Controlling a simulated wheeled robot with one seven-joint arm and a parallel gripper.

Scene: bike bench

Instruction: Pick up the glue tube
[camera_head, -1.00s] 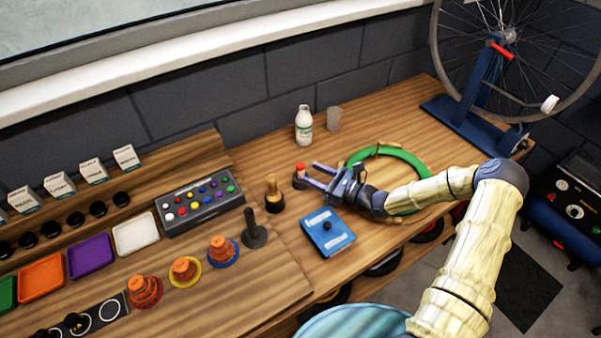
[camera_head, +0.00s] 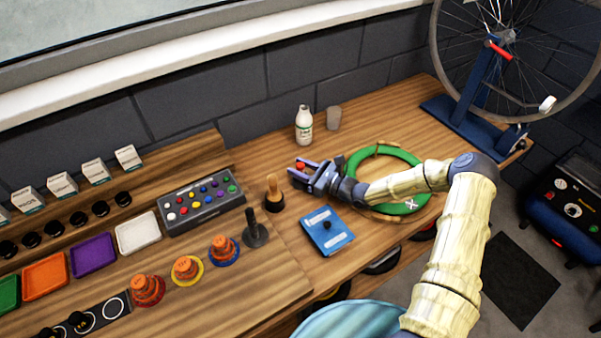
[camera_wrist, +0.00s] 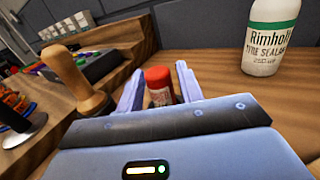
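The glue tube, seen as a small upright tube with a red cap (camera_head: 301,166), stands on the wooden bench at the middle. In the wrist view its red cap and part of its darker, labelled body (camera_wrist: 159,84) show between my fingers; its lower part is hidden behind my gripper's housing. My gripper (camera_head: 297,167) is open, with one finger on each side of the tube. In the wrist view a narrow gap shows between the tube and each finger of my gripper (camera_wrist: 160,76).
A wooden-handled tool (camera_head: 272,190) stands close left of my gripper. A white sealant bottle (camera_head: 304,125) and a grey cup (camera_head: 333,118) stand behind. A blue booklet (camera_head: 327,230) lies in front, and a green ring (camera_head: 412,163) lies to the right.

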